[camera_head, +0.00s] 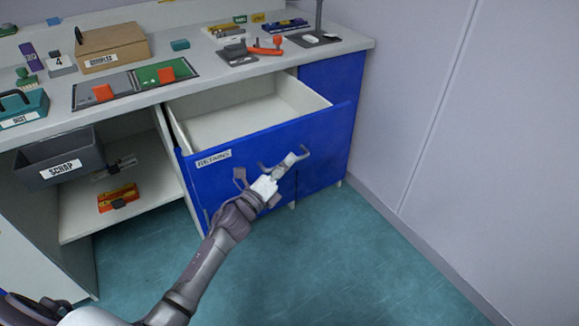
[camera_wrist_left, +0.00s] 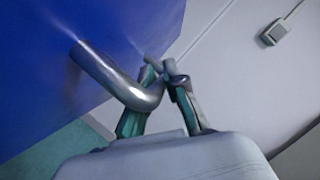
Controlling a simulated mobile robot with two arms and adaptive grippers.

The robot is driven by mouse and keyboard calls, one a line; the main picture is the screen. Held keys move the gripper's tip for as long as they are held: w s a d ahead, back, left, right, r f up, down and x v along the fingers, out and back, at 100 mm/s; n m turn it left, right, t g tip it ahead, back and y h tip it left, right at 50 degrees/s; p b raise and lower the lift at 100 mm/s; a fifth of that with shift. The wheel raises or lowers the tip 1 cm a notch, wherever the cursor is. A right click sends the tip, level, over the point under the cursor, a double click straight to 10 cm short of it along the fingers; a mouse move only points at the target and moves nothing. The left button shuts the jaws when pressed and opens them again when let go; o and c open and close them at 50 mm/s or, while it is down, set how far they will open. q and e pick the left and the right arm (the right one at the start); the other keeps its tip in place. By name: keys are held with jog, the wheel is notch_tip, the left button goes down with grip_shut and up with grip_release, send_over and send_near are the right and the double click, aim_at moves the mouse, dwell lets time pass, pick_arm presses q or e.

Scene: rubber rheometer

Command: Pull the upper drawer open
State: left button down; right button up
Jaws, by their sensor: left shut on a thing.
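The upper drawer (camera_head: 222,172) has a blue front with a "RETAINS" label. It stands well out from the white counter unit, and its pale inside shows empty. Its curved metal handle (camera_head: 304,151) is on the front; in the left wrist view the handle (camera_wrist_left: 104,77) is a shiny bent bar. My left gripper (camera_head: 285,167) is at the drawer front, shut on the handle. In the left wrist view its fingers (camera_wrist_left: 160,95) close around the bar, which hides part of the grip. My right gripper is not in view.
The counter (camera_head: 215,62) above holds a cardboard box (camera_head: 112,46), trays and small tools. A grey scrap bin (camera_head: 60,160) and a red-yellow item (camera_head: 118,198) are in the open shelf at left. A wall (camera_head: 440,120) stands at right; the green floor (camera_head: 330,260) in front is clear.

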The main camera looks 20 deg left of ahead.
pick_arm(q)
jog(key=c, duration=1.2)
grip_release()
jog(key=v, duration=1.2)
